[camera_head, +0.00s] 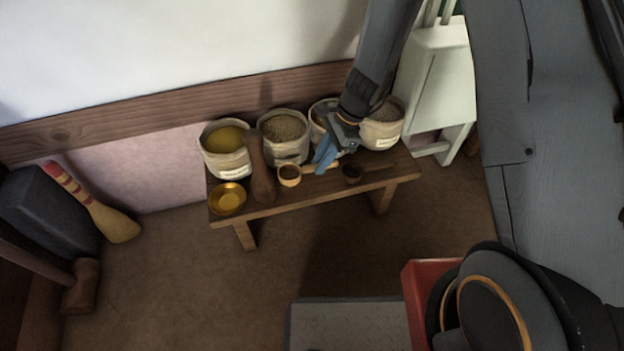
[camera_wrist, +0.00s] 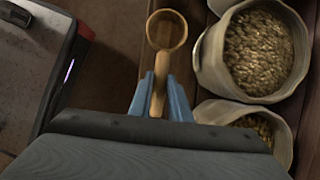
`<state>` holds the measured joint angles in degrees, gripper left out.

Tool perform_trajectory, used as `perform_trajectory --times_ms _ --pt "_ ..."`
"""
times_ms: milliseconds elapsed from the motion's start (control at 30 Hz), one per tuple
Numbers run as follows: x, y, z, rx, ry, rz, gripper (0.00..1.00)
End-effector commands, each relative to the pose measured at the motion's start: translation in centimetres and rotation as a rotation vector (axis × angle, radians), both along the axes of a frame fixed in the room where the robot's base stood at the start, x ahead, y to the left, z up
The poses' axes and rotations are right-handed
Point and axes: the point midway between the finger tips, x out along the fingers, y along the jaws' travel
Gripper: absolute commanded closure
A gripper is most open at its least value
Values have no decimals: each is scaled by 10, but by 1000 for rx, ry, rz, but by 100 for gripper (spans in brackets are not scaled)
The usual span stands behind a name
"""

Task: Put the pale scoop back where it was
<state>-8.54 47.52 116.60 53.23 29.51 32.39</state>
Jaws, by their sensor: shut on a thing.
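The pale scoop (camera_head: 289,176) has a round bowl and a straight light-wood handle. In the head view it is over the front part of the wooden bench (camera_head: 305,193); I cannot tell whether it touches the bench top. My gripper (camera_head: 322,163), with blue fingers, comes down from the upper right and is shut on the handle. In the wrist view the scoop's bowl (camera_wrist: 167,30) points away beyond the fingertips, and the handle lies between the two fingers of my gripper (camera_wrist: 159,88).
Several open sacks stand along the bench's back, including one of yellow meal (camera_head: 223,140) and one of grain (camera_head: 284,129). A brass dish (camera_head: 228,198) and a dark wooden pestle-like tool (camera_head: 261,172) are at the left.

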Motion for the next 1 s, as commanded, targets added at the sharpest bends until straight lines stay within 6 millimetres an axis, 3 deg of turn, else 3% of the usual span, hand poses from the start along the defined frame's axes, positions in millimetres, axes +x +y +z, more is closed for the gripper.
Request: perform_trajectory --times_ms 33,267,500,867,900,1000 --pt "0 0 -10 0 0 1 100" --pt "1 0 -26 -1 -1 2 100" --pt "1 0 -57 0 0 2 100" --pt "0 0 -60 0 -1 2 100" --pt "0 0 -60 -1 -1 2 82" --pt "0 0 -60 -1 -1 3 65"
